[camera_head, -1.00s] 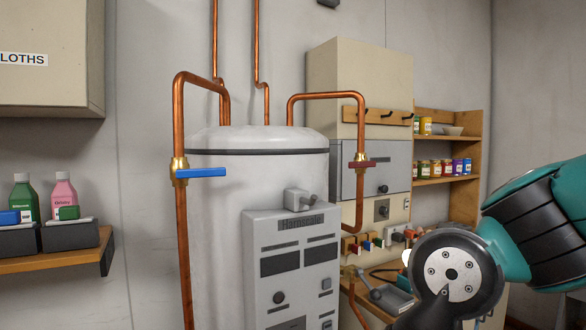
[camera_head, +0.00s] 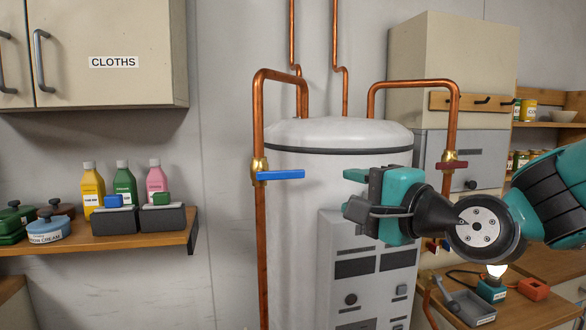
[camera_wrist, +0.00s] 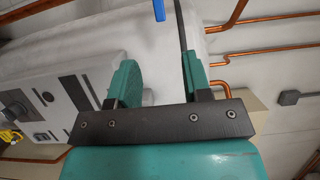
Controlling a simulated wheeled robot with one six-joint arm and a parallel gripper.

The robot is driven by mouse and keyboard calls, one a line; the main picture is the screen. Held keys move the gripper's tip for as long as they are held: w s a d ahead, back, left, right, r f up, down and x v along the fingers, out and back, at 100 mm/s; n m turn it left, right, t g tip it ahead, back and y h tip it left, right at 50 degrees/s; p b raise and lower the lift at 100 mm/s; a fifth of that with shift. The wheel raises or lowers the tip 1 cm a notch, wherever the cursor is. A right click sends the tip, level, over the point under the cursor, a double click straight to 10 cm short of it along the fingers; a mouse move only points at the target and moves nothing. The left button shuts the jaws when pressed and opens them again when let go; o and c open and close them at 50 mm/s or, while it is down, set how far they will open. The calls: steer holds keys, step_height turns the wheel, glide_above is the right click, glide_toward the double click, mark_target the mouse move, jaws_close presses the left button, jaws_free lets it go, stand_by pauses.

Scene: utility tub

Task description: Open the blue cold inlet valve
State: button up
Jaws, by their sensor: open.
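The blue cold inlet valve is a flat blue lever (camera_head: 281,175) on a brass body (camera_head: 260,166) in the left vertical copper pipe (camera_head: 262,240). The lever lies horizontal, crosswise to the pipe, its free end pointing right. My gripper (camera_head: 352,192) is open and empty, in front of the white tank (camera_head: 338,140), to the right of the lever and apart from it. In the wrist view, the blue lever (camera_wrist: 159,10) shows at the top edge, above the gap between my fingers (camera_wrist: 158,78). The brass body is out of the wrist view.
A dark red lever (camera_head: 451,165) sits on the right copper pipe. A grey control panel (camera_head: 345,225) fronts the tank. A shelf (camera_head: 150,246) with bottles and boxes is at left, below a CLOTHS cabinet (camera_head: 130,40). The wall between shelf and left pipe is clear.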

mark_target(295, 175)
steer(key=p+x, duration=0.6)
steer(key=x, duration=1)
steer(key=shift+a, duration=0.15)
steer(key=shift+s, duration=0.1)
jaws_close()
